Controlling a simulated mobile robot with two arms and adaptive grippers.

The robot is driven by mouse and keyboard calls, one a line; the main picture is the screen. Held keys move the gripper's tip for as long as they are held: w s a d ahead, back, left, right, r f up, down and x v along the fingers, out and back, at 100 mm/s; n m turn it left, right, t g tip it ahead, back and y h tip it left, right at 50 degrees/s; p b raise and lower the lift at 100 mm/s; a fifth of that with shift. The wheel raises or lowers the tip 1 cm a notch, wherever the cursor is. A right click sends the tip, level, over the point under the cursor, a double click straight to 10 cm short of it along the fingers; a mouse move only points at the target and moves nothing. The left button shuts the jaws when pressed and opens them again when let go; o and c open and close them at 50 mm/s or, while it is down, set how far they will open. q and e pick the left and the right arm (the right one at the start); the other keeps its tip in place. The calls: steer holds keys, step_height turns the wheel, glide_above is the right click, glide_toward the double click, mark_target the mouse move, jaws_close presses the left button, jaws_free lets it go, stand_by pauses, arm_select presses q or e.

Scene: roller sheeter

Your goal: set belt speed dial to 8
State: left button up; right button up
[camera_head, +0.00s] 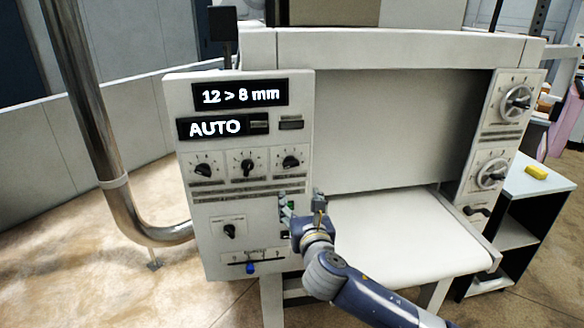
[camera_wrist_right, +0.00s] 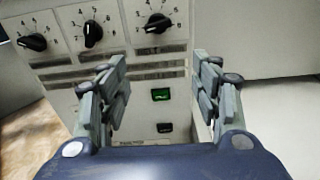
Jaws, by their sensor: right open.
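The roller sheeter's control panel (camera_head: 240,185) carries a row of three black dials: a left dial (camera_head: 203,169), a middle dial (camera_head: 247,167) and a right dial (camera_head: 290,163). The wrist view also shows the left dial (camera_wrist_right: 35,42), middle dial (camera_wrist_right: 92,33) and right dial (camera_wrist_right: 158,22) with numbered scales. Another black dial (camera_head: 229,231) sits lower on the panel. The labels are too small to tell which is belt speed. My right gripper (camera_head: 303,204) is open and empty below the right dial; its spread fingers (camera_wrist_right: 160,80) show in the wrist view. My left gripper is out of view.
A green button (camera_wrist_right: 160,94) and a black button (camera_wrist_right: 164,128) lie between the fingers in the wrist view. A blue slider (camera_head: 250,267) sits low on the panel. The belt (camera_head: 400,232) extends to the right. A metal pipe (camera_head: 95,110) stands at left.

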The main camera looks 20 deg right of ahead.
mark_target(291, 165)
steer(key=w+r+p, duration=0.1)
steer(key=w, duration=0.2)
steer(key=w+d+n, duration=0.1)
steer(key=w, duration=0.3)
steer(key=w+r+n+p, duration=0.1)
steer(key=w, duration=0.2)
steer(key=shift+w+d+r+t+p, duration=0.2)
steer(key=shift+w+r+t+p, duration=0.1)
steer(key=shift+r+t, duration=0.1)
steer(key=shift+w+d+f, duration=0.1)
steer(key=shift+w, duration=0.75)
steer(key=c, duration=1.1)
